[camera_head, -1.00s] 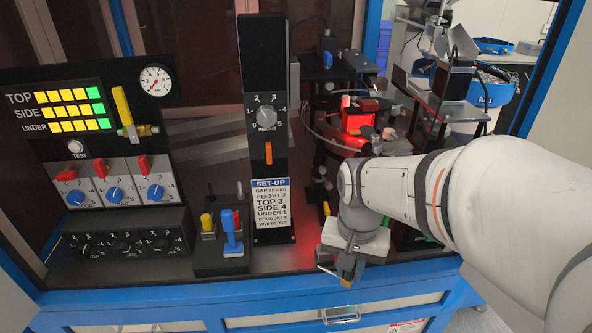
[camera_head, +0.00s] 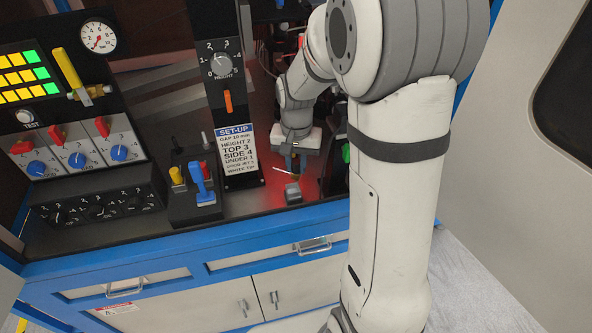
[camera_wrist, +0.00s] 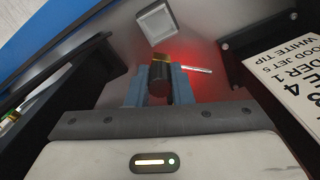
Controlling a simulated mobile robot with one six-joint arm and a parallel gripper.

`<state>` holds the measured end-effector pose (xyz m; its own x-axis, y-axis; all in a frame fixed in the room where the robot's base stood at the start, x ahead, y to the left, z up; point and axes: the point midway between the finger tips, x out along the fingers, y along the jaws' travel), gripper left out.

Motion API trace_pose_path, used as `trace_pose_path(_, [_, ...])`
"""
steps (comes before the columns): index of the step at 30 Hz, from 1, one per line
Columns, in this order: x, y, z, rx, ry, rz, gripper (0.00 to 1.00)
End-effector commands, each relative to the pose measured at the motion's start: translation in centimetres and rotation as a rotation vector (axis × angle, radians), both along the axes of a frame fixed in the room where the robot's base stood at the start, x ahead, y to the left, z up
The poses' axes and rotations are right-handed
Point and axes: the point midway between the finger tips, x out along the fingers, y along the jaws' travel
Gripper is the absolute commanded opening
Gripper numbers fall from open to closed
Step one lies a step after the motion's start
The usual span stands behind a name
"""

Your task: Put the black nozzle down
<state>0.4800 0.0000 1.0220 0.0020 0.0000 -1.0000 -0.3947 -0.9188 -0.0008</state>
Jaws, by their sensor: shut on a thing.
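The black nozzle (camera_wrist: 158,78), with a brass-coloured end, sits between the two blue fingers of my gripper (camera_wrist: 159,86) in the wrist view. My gripper is shut on it. A thin pale rod (camera_wrist: 196,69) sticks out beside the nozzle; I cannot tell whether it is joined to it. In the head view my gripper (camera_head: 290,164) points down over the front of the bench, and the nozzle is too small to make out. A small grey square block (camera_head: 292,193) is on the bench just in front of it. The block also shows beyond the nozzle in the wrist view (camera_wrist: 157,22).
The black set-up post (camera_head: 238,130) stands left of my gripper. A joystick box (camera_head: 196,207) with blue and yellow levers is farther left. The bench's blue front edge (camera_head: 230,230) is close. Red-lit bare bench lies around the block.

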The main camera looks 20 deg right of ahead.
Motion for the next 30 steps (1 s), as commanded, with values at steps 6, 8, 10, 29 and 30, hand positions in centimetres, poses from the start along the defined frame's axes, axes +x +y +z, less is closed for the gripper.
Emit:
trace_pose_path(6, [-0.1,0.0,-3.2,0.0,0.004,0.001,0.0])
trace_pose_path(8, [-0.1,0.0,-3.5,0.0,0.002,0.001,0.0])
trace_pose_path(10, [-0.1,0.0,-3.6,0.0,0.001,0.001,0.0])
trace_pose_path(29, [-0.1,0.1,-3.9,0.0,0.001,0.002,0.42])
trace_pose_path(30, [-0.1,0.1,-3.9,0.0,0.001,0.002,0.42])
